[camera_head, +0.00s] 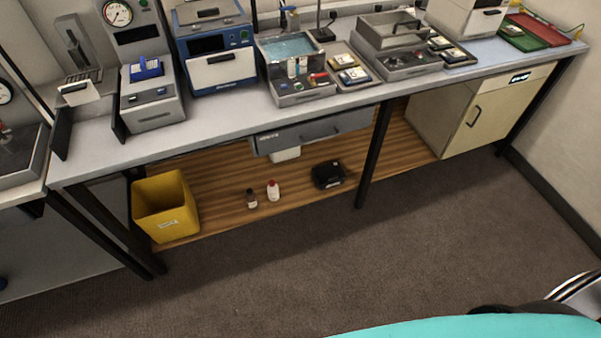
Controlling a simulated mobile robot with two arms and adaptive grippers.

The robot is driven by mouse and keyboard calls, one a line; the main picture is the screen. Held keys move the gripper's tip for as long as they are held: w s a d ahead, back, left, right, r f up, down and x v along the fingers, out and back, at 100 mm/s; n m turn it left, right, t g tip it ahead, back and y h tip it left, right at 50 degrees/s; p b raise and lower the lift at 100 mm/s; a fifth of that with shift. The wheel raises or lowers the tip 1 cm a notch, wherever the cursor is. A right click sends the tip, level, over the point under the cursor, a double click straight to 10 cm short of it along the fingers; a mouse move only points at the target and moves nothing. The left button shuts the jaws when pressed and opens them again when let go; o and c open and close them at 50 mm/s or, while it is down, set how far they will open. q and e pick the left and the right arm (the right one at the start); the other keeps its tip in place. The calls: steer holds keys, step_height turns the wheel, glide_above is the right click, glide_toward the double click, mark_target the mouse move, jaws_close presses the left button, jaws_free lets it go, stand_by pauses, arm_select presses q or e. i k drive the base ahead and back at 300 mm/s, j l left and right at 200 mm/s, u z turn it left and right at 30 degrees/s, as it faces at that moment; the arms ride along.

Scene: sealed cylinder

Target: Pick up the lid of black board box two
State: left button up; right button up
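I cannot tell for sure which thing is black board box two. Two small dark-edged boxes with pale tops, a rear one (342,61) and a front one (354,76), sit on a board at the middle of the bench. Two similar boxes, a rear one (439,43) and a front one (453,56), sit further right beside a grey lidded bath (408,63). Their labels are too small to read. A black box (327,175) lies on the wooden lower shelf. Neither gripper is in view.
The long grey bench (225,121) holds several instruments, including a blue-fronted device (220,72) and a water bath (303,91). A yellow bin (166,207) and two small bottles stand below. Black legs support the bench.

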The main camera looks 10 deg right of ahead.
mark_target(327, 174)
steer(key=i+l+u, duration=0.15)
steer(key=l+u, duration=0.15)
steer(key=u, duration=0.2)
steer(key=l+u, duration=0.3)
steer(key=u, duration=0.15)
steer(key=l+u, duration=0.5)
steer(key=i+j, duration=0.05)
steer(key=j, duration=0.05)
